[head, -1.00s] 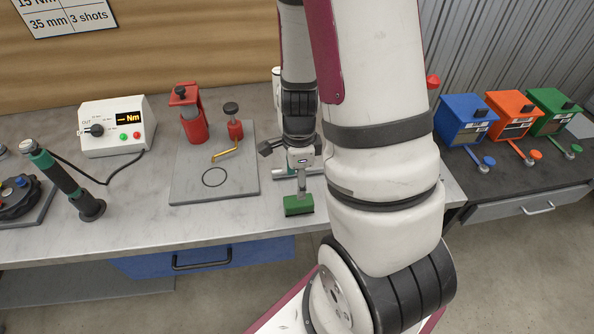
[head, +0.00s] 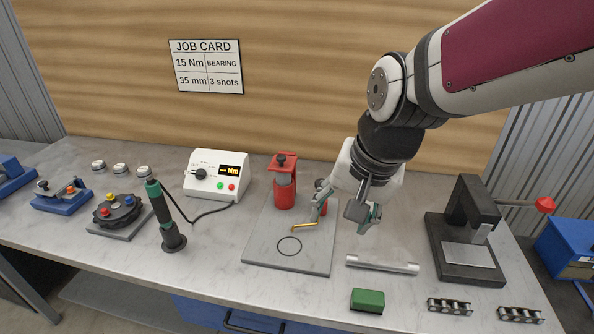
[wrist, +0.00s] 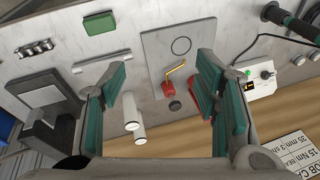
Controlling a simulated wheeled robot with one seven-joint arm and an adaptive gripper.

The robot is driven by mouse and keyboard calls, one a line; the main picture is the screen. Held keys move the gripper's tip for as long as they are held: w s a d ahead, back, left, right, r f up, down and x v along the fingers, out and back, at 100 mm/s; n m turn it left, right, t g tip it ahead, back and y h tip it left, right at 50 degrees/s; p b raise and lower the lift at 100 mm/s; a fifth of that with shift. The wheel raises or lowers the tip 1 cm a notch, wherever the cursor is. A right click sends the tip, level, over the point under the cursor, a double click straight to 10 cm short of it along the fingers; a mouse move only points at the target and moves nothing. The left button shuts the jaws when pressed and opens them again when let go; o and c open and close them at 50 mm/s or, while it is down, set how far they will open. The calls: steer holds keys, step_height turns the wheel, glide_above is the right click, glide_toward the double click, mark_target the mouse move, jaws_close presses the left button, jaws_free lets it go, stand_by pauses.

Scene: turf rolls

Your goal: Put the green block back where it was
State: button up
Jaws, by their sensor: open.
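The green block (head: 367,301) lies on the bench near its front edge, below the grey bar (head: 382,265) in the head view. In the wrist view the block (wrist: 100,23) is at the top, left of centre, apart from the fingers. My gripper (head: 344,214) is open and empty, raised above the bench behind the block, near the right side of the grey plate (head: 262,256). In the wrist view its two teal-padded fingers (wrist: 161,78) are spread wide. My gripper partly hides the red parts on the plate.
A black press (head: 468,235) with a red-knobbed lever stands right of the bar. Two small roller pieces (head: 450,306) lie at the front right. Two white cylinders (wrist: 131,112) show between the fingers in the wrist view. A torque tool (head: 168,220) stands left of the plate.

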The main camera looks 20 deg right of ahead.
steer(key=s+a+r+n+t, duration=0.1)
steer(key=s+a+r+n, duration=0.2)
steer(key=s+r+n, duration=0.3)
steer(key=shift+a+r+n+t, duration=0.2)
steer(key=shift+r+n+t, duration=0.2)
steer(key=shift+r+n, duration=0.6)
steer(key=shift+s+f, duration=0.1)
steer(key=shift+f, duration=0.1)
steer(key=w+f+b, duration=0.1)
steer(key=w, duration=0.1)
steer(key=w+f+b, duration=0.1)
steer(key=f+b, duration=0.1)
steer(key=shift+w+f, duration=0.2)
steer(key=shift+w, duration=0.2)
steer(key=shift+d, duration=0.1)
